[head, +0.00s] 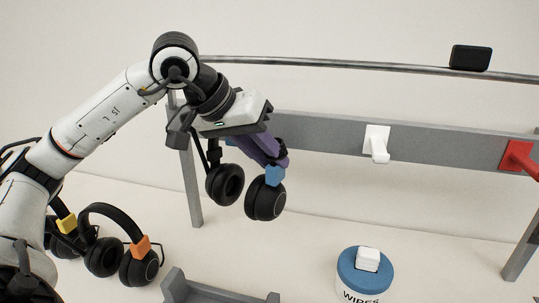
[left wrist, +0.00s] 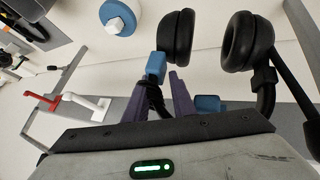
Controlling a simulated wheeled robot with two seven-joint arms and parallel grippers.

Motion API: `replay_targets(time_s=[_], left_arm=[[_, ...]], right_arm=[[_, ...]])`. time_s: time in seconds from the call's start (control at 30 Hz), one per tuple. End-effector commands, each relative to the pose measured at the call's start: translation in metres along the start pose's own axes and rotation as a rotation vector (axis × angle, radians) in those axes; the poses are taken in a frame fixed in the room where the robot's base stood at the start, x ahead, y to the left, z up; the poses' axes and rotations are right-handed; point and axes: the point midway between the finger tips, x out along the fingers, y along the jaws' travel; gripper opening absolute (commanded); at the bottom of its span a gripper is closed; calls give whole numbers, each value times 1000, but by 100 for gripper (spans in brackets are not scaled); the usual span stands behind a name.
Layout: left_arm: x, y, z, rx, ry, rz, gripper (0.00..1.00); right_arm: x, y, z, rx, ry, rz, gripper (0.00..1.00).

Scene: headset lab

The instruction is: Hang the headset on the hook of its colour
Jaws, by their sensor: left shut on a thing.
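A black headset with a blue block (head: 275,175) hangs from my left gripper (head: 283,160), its two ear cups pointing down. The purple fingers are shut on its headband; the left wrist view also shows the fingers (left wrist: 166,98) and the ear cups. The headset is in front of the grey rail, above the table. A white hook (head: 376,145) and a red hook (head: 519,158) are on the rail to the right. A blue piece (left wrist: 208,103) by the rail in the left wrist view looks like a blue hook, mostly hidden by my gripper in the head view. My right gripper is out of view.
Headsets with orange (head: 140,247) and yellow (head: 67,224) blocks stand at the lower left. A grey tray (head: 215,291) is at the front. A wipes tub (head: 350,289) with a blue lid stands below the white hook. A black box (head: 470,58) is on the top bar.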

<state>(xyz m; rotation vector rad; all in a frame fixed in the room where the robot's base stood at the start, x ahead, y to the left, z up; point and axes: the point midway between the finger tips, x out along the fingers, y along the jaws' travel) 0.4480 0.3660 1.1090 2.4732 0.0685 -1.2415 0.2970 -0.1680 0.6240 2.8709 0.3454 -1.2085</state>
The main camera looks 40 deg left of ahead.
Motion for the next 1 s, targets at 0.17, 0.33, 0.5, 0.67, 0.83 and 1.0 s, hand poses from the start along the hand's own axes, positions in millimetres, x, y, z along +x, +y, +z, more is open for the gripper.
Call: replay_targets(time_s=[0.17, 0.33, 0.5, 0.67, 0.83, 1.0], left_arm=[[4, -6, 2, -8, -10, -19, 0], [4, -7, 2, -8, -11, -20, 38], [4, -7, 2, -8, -11, -20, 45], [4, -7, 2, -9, -11, -21, 44], [4, -7, 2, -9, -13, -21, 44], [-2, -6, -1, -8, -11, -21, 44]], right_arm=[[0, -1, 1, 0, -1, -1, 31], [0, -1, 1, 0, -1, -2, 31], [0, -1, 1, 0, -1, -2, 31], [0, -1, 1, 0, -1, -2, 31], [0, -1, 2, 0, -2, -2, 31], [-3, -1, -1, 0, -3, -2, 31]])
